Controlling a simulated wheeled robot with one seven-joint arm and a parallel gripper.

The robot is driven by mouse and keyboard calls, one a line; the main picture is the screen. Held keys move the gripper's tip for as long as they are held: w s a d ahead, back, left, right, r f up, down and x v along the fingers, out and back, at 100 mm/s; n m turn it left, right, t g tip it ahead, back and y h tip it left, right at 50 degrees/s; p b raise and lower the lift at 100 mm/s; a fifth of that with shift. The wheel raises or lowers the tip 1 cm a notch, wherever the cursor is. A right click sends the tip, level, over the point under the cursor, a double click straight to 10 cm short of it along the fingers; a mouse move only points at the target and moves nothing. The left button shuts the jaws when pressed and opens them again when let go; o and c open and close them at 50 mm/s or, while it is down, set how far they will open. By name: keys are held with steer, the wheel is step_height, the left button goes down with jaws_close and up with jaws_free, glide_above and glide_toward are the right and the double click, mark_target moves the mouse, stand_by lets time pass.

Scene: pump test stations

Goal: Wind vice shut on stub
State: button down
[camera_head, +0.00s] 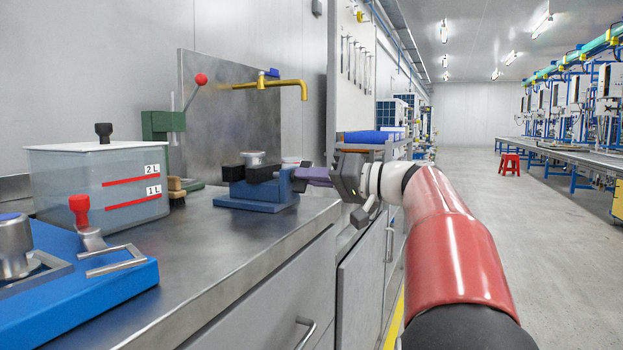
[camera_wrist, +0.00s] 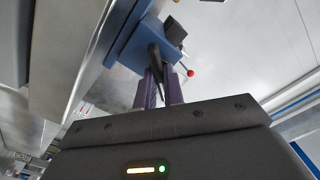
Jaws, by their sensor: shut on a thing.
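The blue vice (camera_head: 257,196) stands near the right edge of the steel bench, with dark jaws (camera_head: 233,173) on top. A short silver stub (camera_head: 253,158) stands upright between the jaws; whether both jaws touch it I cannot tell. My gripper (camera_head: 304,175) is at the vice's right end, its purple fingers pointing left at it. In the wrist view my gripper (camera_wrist: 161,78) is shut on the dark vice handle (camera_wrist: 156,58), which runs between the fingers by the blue vice body (camera_wrist: 128,45). The fingers hide part of the handle.
A clear tank (camera_head: 95,185) with red level marks stands left on the bench, behind a blue fixture (camera_head: 85,285). A brush (camera_head: 177,192), a green press (camera_head: 160,127) with a red-knobbed lever and a brass tap (camera_head: 270,84) are behind.

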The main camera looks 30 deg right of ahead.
steer(key=c, duration=1.5)
jaws_free()
steer(key=shift+d, duration=0.1)
steer(key=v, duration=0.7)
steer(key=shift+s+d, duration=0.2)
steer(key=shift+s, duration=0.15)
